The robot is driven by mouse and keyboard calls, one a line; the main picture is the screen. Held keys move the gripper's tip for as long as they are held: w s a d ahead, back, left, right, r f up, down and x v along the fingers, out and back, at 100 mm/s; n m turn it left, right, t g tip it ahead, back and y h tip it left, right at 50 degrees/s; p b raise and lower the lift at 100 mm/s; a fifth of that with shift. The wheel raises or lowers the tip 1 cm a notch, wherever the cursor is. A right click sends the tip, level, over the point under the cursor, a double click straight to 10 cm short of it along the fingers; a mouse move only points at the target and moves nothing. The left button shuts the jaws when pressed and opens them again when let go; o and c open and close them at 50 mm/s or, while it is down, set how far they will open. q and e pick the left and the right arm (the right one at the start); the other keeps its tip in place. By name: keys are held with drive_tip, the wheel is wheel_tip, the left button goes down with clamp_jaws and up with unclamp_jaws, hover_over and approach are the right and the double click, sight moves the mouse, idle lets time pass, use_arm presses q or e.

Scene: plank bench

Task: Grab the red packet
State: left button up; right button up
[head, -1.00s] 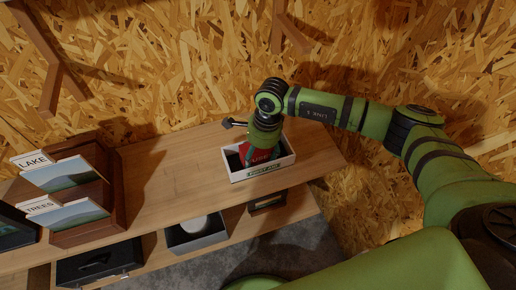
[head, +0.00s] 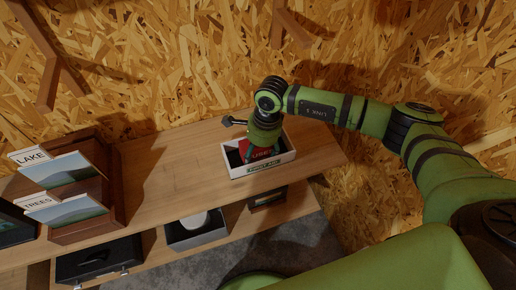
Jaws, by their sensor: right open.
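The red packet (head: 263,153) stands in a white box (head: 265,170) with a "FIRST AID" label, on the right part of the plank bench (head: 180,185). My right gripper (head: 262,154) points down into the box from above, with its fingers at the packet. It is open, and a finger shows at the packet's left side. The gripper body hides the packet's top and part of the box's inside. I cannot tell whether the fingers touch the packet. My left gripper is not in view.
A wooden rack (head: 108,215) with picture cards labelled LAKE and TREES stands at the left. A lower shelf holds a grey bin (head: 196,236) with a white round thing, a black case (head: 98,258) and a small dark frame (head: 268,198). The bench between rack and box is clear.

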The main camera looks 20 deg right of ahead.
drive_tip(key=shift+c, duration=0.4)
drive_tip(key=c, duration=0.8)
